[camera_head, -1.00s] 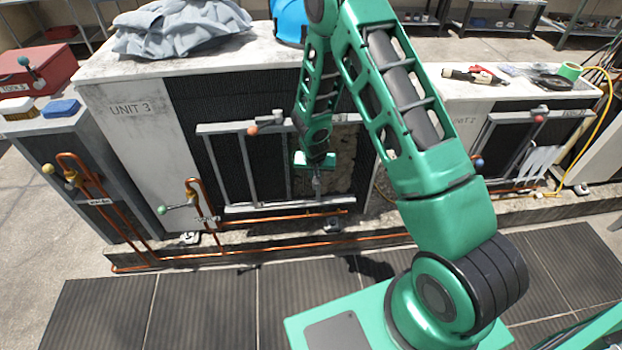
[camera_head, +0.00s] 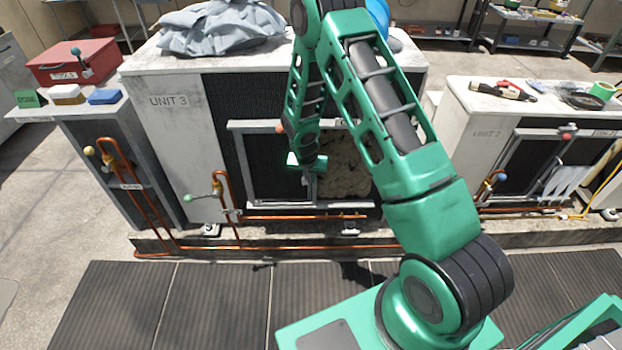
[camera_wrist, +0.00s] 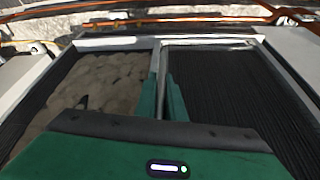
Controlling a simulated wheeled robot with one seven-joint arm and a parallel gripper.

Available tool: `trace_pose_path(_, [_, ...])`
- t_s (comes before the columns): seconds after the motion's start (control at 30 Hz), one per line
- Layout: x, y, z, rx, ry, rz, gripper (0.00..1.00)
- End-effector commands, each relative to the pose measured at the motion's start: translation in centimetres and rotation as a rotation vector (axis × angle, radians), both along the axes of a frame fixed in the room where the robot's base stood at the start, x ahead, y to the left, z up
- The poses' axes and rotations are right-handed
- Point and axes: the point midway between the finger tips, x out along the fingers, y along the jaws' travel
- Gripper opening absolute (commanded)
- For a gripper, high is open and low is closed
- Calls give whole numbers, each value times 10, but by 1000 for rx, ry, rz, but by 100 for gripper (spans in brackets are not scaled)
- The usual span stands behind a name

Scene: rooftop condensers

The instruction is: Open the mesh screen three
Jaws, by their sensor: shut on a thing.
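The mesh screen three (camera_head: 268,172) is a dark mesh panel in a grey metal frame on the front of the cabinet marked UNIT 3 (camera_head: 178,135). My gripper (camera_head: 307,180) is shut on the upright bar at the screen's right edge. In the wrist view my gripper (camera_wrist: 166,96) has its fingers on both sides of that bar, with the dark mesh (camera_wrist: 225,85) on the right. The pale, lumpy coil face (camera_wrist: 105,85) shows uncovered on the left there. In the head view this uncovered face (camera_head: 346,170) is right of the screen. My arm hides part of the opening.
Copper pipes with a green-knobbed valve (camera_head: 189,197) stand in front of the cabinet's lower left. A side cabinet with a red toolbox (camera_head: 78,68) is at left. Grey cloth (camera_head: 222,28) lies on top. UNIT 2 (camera_head: 490,133) is at right. Dark floor mats are clear in front.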

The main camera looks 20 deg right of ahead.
Motion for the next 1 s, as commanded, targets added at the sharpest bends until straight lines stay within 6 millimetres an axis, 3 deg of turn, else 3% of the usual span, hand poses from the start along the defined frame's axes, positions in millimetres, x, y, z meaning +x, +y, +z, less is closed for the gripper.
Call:
trace_pose_path(0.03, [-1, 1, 0, 1, 2, 1, 0])
trace_pose_path(0.1, [-1, 1, 0, 1, 2, 1, 24])
trace_pose_path(0.13, [-1, 1, 0, 1, 3, 1, 28])
trace_pose_path(0.57, [-4, 0, 8, 1, 0, -2, 28])
trace_pose_path(1.0, [-27, 15, 73, 2, 0, -1, 28])
